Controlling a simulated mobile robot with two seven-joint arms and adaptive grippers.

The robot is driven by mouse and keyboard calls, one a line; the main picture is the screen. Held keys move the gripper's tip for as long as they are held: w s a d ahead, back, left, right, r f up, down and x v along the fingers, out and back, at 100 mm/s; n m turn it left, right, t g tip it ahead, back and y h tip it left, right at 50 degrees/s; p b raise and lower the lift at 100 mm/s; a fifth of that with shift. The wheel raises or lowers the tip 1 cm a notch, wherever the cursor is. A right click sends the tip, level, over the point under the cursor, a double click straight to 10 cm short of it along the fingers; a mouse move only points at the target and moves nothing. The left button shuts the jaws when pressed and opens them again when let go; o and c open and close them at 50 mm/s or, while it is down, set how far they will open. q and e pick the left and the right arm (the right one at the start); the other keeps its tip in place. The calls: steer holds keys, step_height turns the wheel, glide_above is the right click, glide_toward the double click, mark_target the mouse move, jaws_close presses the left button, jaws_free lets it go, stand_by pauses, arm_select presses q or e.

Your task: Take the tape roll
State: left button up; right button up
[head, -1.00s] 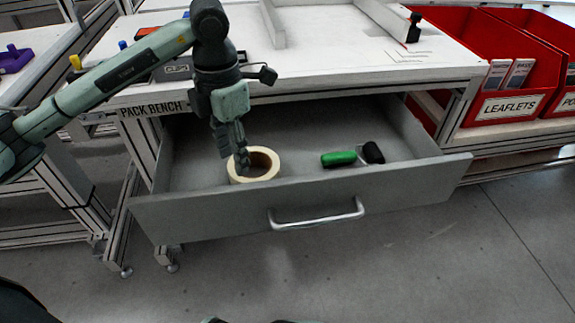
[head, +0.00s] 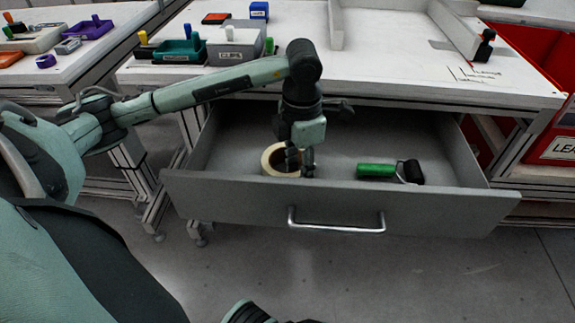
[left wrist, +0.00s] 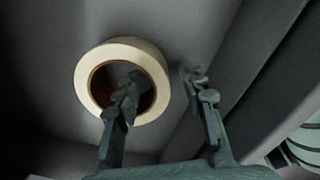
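The tape roll (head: 268,165) is a cream ring with a brown core. It lies in the left part of the open grey drawer (head: 340,207). In the left wrist view the roll (left wrist: 90,62) sits left of centre, its hole facing the camera. My left gripper (head: 300,165) is at the roll's right side in the head view. In the left wrist view the left gripper (left wrist: 162,92) is open, one finger over the hole and the other outside the ring. I cannot tell how deep the fingers reach or whether they touch.
A green-handled black roller (head: 385,171) lies in the drawer to the right of the roll. The drawer's front panel with its handle (head: 337,226) and the white bench top (head: 400,75) bound the opening. Red bins (head: 553,140) stand at the right.

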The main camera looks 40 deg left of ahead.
arm_select(q)
steer(key=shift+f, duration=0.45)
steer(key=shift+c, duration=0.3)
jaws_close()
steer(key=shift+r, duration=0.1)
